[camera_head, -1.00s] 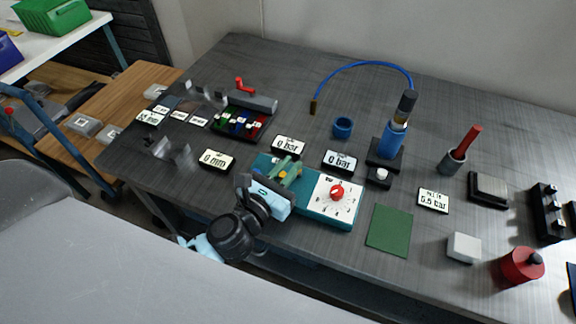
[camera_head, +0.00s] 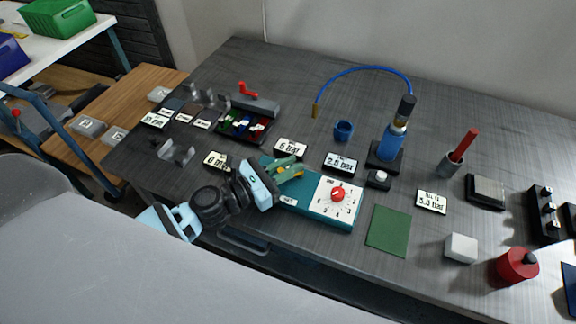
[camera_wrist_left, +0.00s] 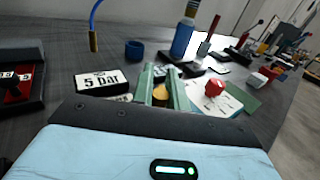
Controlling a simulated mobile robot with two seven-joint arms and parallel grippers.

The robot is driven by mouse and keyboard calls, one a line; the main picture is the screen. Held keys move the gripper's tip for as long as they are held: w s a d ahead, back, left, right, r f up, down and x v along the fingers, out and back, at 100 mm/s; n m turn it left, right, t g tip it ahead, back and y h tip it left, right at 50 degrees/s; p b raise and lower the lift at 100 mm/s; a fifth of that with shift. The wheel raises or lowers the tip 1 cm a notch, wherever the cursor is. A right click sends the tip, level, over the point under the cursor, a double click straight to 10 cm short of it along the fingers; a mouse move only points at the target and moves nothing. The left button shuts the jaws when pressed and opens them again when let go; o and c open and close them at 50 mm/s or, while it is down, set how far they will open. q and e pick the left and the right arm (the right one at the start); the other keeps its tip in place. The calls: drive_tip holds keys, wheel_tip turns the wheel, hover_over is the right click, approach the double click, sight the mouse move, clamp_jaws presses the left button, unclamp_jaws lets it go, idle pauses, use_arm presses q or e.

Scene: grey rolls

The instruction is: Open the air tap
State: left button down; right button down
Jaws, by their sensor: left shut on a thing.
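The teal box (camera_head: 330,212) stands near the table's front edge, with a white dial plate and a red knob (camera_head: 337,194) on its right part. The air tap appears to be the small yellow part at the box's left end, and it shows orange-yellow between the fingers in the left wrist view (camera_wrist_left: 161,94). My left gripper (camera_head: 290,170) reaches in from the left, its green fingers shut on this yellow part. The fingers and gripper body hide most of it. My right gripper is not in view.
Another display (camera_head: 341,163) reads about 2.5 bar. A blue pump-like cylinder (camera_head: 391,145) with a hose, a blue ring (camera_head: 343,130) and a green mat (camera_head: 388,231) are nearby.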

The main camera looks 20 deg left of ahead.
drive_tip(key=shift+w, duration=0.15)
use_arm(q)
drive_tip(key=c, duration=1.4)
unclamp_jaws()
drive_tip(key=shift+s+a, duration=0.1)
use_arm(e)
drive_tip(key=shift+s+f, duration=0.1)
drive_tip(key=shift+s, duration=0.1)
